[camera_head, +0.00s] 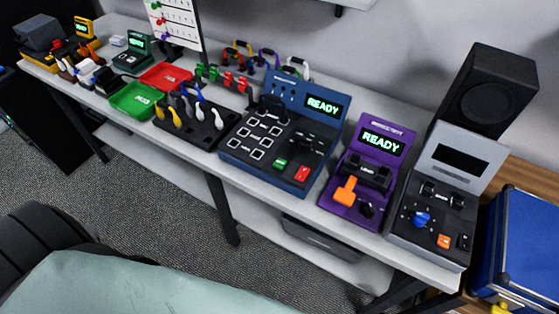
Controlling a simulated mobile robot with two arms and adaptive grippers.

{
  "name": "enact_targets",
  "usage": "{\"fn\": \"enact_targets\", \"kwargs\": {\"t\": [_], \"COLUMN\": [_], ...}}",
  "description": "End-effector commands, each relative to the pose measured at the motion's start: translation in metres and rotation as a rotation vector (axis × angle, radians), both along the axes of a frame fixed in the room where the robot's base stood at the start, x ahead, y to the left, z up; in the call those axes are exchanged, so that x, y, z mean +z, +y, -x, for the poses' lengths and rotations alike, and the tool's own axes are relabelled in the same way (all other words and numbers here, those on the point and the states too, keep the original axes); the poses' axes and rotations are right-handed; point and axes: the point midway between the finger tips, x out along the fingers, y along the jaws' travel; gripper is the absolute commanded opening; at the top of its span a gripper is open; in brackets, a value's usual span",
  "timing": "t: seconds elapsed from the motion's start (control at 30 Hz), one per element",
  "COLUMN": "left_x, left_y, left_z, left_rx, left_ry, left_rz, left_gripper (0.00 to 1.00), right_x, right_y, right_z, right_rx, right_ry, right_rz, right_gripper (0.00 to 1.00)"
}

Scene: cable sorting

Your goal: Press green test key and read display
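A blue test station (268,172) stands on the bench near the middle of the head view. A green key (280,162) sits low on its sloped panel, just left of a red key (302,173). The station's display (324,105) is lit and reads READY in green. White-framed square sockets (264,131) fill the left of the panel, and a black connector block lies toward its upper right. Neither of my grippers is in view, and nothing touches the green key.
A purple tester (345,205) reading READY and a grey tester (415,222) with a dark screen stand to the right. A black cable rack (190,128), a green tray (132,104) and a red tray (165,79) lie left. A black speaker (487,92) stands behind.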

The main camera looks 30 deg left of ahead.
Motion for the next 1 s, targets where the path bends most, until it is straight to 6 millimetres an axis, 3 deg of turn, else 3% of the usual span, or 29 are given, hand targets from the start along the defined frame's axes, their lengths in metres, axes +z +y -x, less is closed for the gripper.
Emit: {"fn": "enact_targets", "kwargs": {"t": [0.6, 1.0], "left_x": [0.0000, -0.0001], "left_y": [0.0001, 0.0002], "left_z": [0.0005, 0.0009], "left_rx": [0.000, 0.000], "left_ry": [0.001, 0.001], "left_rz": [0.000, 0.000], "left_gripper": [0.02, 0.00], "right_x": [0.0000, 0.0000], "right_y": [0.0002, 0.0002], "right_z": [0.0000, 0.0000], "right_rx": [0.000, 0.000], "right_ry": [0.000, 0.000], "right_rz": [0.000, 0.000], "right_gripper": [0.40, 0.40]}}
